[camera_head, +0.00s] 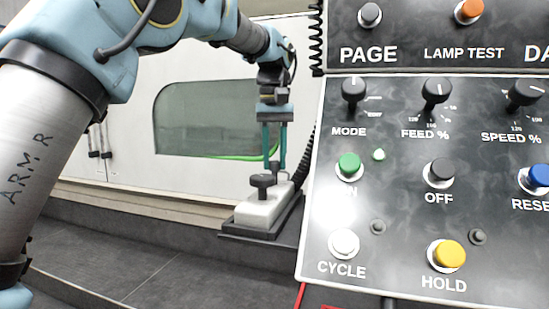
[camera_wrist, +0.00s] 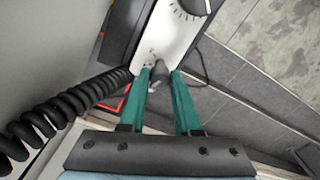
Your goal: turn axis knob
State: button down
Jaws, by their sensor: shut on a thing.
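A small white control box (camera_head: 262,211) with black knobs on top lies on a dark ledge beside the panel. My gripper (camera_head: 274,168) reaches down over it with two teal fingers. A small dark knob, which I take for the axis knob, stands between the fingertips. In the wrist view this knob (camera_wrist: 158,71) shows between the tips of my gripper (camera_wrist: 164,76), which is shut on it. The fingers hide part of its sides, and I cannot read its setting. A larger black knob (camera_head: 263,182) stands nearer in the head view, clear of the fingers.
A black control panel (camera_head: 405,215) with buttons and dials fills the right. A coiled black cable (camera_wrist: 75,100) runs close beside my gripper. A pale machine wall with a window (camera_head: 205,118) stands behind. The grey tiled floor at lower left is clear.

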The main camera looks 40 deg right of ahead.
jog(key=shift+n, duration=2.2)
jog(key=c, duration=0.6)
grip_release()
notch_tip(320, 180, up, 11)
jog(key=shift+f, duration=0.1)
